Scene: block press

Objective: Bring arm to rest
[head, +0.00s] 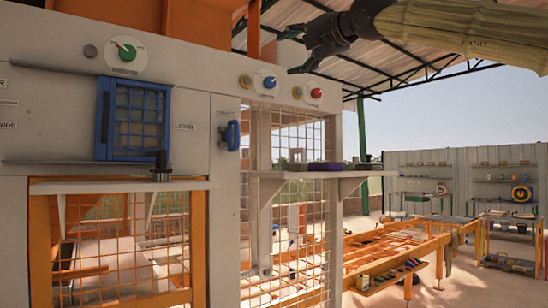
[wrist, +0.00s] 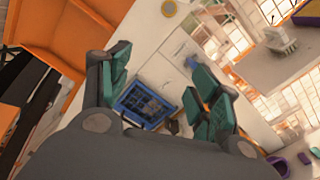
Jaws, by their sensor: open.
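My gripper (head: 291,52) is raised high at the top of the head view, in front of the press panel (head: 217,65) and to the right of its middle. Its fingers are spread apart with nothing between them. In the wrist view my gripper (wrist: 160,88) also shows open, with green finger pads on both sides. Between and beyond the fingers lies the blue-framed window (wrist: 148,103) of the press. My arm, in a pale yellow sleeve, reaches in from the upper right of the head view.
The panel carries a green dial (head: 124,50), a blue knob (head: 268,82), a red knob (head: 316,93) and a blue handle (head: 231,135). A shelf (head: 345,174) holds a purple ring (head: 325,166). An orange slatted table (head: 385,249) stands at right. Open air surrounds my gripper.

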